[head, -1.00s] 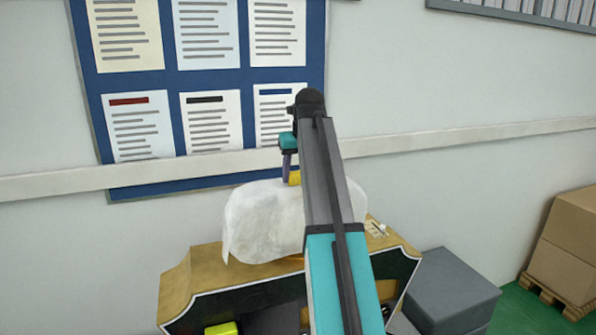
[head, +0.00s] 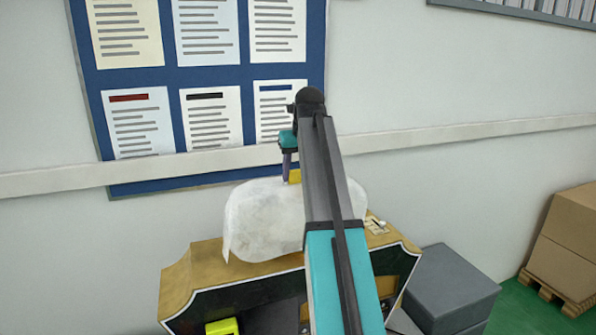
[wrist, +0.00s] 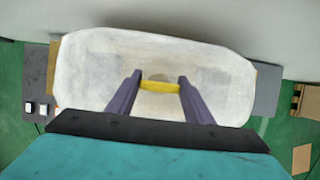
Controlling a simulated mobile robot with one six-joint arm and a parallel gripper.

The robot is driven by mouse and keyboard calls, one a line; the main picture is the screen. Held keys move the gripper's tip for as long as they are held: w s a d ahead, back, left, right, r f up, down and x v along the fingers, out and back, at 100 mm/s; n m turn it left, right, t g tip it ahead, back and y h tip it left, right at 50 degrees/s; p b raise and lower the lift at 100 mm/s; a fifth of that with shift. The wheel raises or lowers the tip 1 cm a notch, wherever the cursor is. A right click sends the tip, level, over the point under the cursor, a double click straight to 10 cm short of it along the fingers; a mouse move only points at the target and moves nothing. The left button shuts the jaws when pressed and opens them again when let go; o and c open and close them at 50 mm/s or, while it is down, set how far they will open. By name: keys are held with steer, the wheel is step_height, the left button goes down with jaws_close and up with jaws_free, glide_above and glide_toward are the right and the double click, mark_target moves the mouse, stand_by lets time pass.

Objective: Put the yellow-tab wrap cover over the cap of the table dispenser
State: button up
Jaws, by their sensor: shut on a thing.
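The white wrap cover (head: 262,219) hangs at the top of the wooden dispenser, seen in the head view. Its yellow tab (head: 295,176) stands up on top. My gripper (wrist: 160,82) is shut on the yellow tab (wrist: 160,86), with one purple finger at each end of it in the wrist view. The white cover (wrist: 90,75) spreads wide beneath the fingers there. The dispenser (head: 195,272) has a tan top and a dark front panel. The cap is hidden, and I cannot tell whether the cover rests on it. My arm hides the cover's right middle.
A yellow item (head: 222,327) shows low in the dispenser's front. A small pale piece (head: 377,225) lies on its top at right. A grey box (head: 455,290) stands right of it, and cardboard boxes (head: 567,245) sit on a pallet farther right. The wall (head: 450,170) is close behind.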

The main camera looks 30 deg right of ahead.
steer(key=shift+f, duration=0.1)
stand_by(0.3)
steer(key=o, duration=1.5)
steer(key=b+v, duration=0.4)
steer(key=v, duration=1)
steer(key=shift+b, duration=0.4)
steer(key=shift+f, duration=0.15)
